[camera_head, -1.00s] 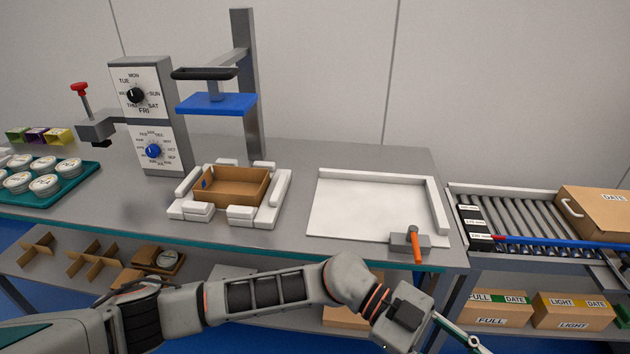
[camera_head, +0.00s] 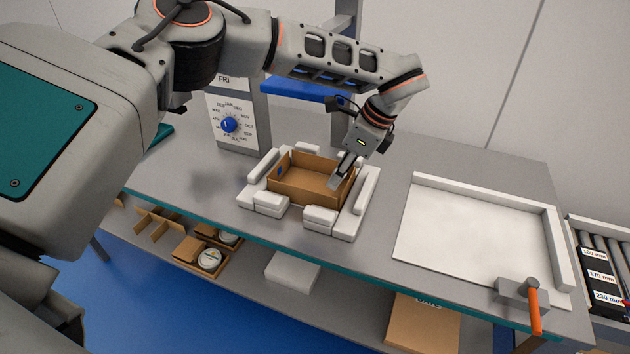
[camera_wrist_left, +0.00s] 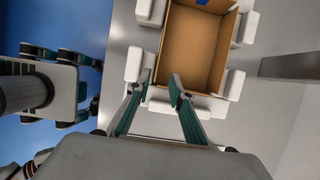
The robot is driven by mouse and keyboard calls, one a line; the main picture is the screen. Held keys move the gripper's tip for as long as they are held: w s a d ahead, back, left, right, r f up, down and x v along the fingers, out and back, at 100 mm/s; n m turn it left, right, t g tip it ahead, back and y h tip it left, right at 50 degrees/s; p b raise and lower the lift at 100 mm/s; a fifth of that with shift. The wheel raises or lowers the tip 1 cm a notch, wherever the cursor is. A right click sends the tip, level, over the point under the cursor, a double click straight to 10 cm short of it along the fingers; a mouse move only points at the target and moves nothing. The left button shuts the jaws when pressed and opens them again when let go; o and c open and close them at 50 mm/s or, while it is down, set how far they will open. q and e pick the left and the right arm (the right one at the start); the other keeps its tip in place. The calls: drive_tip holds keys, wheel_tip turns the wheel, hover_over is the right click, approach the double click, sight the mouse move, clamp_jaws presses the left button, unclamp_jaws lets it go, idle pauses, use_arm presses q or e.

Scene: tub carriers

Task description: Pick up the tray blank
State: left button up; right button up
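The tray blank appears to be the open brown cardboard tray (camera_head: 303,192) with a small blue mark inside one wall. It sits among white fixture blocks (camera_head: 320,217) on the grey table. It also shows from above in the left wrist view (camera_wrist_left: 195,50). My left gripper (camera_head: 341,176) reaches down at the tray's right wall. In the left wrist view its two fingertips (camera_wrist_left: 162,78) are apart, one inside the tray near a corner and one outside the wall; I cannot tell whether they touch it. My right gripper is not in view.
A grey post with a blue press plate (camera_head: 305,90) stands behind the fixture, partly hidden by my arm. A dial panel (camera_head: 232,120) is at its left. A white board with raised edges (camera_head: 470,235) and an orange-handled clamp (camera_head: 533,305) lie right.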

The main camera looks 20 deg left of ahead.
use_arm(q)
drive_tip(key=shift+s+x, duration=0.25)
drive_tip(key=shift+x, duration=0.85)
drive_tip(key=shift+d+p+x, duration=0.15)
drive_tip(key=shift+p+x, duration=0.25)
drive_tip(key=shift+x, duration=0.95)
drive_tip(key=shift+d+p+x, duration=0.1)
drive_tip(key=shift+p+x, duration=0.25)
drive_tip(key=shift+x, duration=0.95)
clamp_jaws()
